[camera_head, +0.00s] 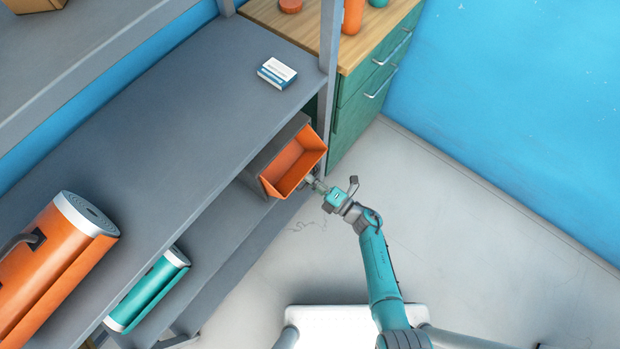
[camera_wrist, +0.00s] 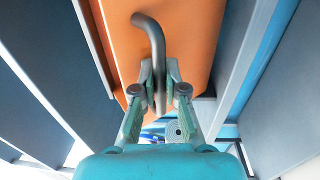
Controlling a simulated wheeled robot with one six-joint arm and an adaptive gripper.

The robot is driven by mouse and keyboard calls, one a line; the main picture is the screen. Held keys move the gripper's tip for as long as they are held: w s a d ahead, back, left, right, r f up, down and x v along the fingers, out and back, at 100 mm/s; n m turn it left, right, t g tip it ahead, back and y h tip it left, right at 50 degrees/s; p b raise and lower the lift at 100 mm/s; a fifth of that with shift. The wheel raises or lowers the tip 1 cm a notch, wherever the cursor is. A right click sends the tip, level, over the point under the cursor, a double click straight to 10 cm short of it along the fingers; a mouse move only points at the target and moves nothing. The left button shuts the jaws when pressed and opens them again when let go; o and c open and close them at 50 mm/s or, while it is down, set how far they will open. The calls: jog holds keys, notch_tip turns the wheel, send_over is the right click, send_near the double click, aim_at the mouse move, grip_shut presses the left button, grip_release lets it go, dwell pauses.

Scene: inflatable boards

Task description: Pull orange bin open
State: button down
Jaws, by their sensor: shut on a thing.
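The orange bin (camera_head: 284,172) juts out from a grey housing under the shelf top in the head view, and its open inside shows. Its orange front (camera_wrist: 180,40) fills the upper middle of the wrist view, with a curved grey handle (camera_wrist: 152,40) on it. My gripper (camera_wrist: 159,85) is shut on the handle, with one finger on each side of its lower end. In the head view my gripper (camera_head: 318,186) is at the front face of the bin, and the handle there is hidden or too small to tell.
Grey shelving (camera_head: 150,130) runs along the left, with a large orange roll (camera_head: 55,260) and a teal roll (camera_head: 148,290). A small blue-and-white box (camera_head: 277,73) lies on top. A green cabinet (camera_head: 365,95) stands behind the bin. The floor (camera_head: 470,240) to the right is clear.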

jog(key=c, duration=1.5)
grip_release()
jog(key=v, duration=1.2)
jog(key=shift+s, duration=0.1)
jog(key=s+d+r+m+t+h, duration=0.1)
jog(key=s+d+r+m+h, duration=0.2)
jog(key=s+r+m, duration=0.6)
jog(key=s+d+r+m+t+h, duration=0.1)
jog(key=s+d+r+m+h, duration=0.2)
jog(key=s+r+m+h, duration=0.4)
jog(key=s+d+r+m+t+h, duration=0.1)
jog(key=s+d+r+m+h, duration=0.2)
jog(key=s+r+m, duration=0.9)
jog(key=shift+s+r+h, duration=0.2)
jog(key=shift+r+h, duration=0.1)
jog(key=shift+h, duration=0.6)
jog(key=shift+s+r, duration=0.15)
jog(key=shift+r, duration=0.1)
grip_shut()
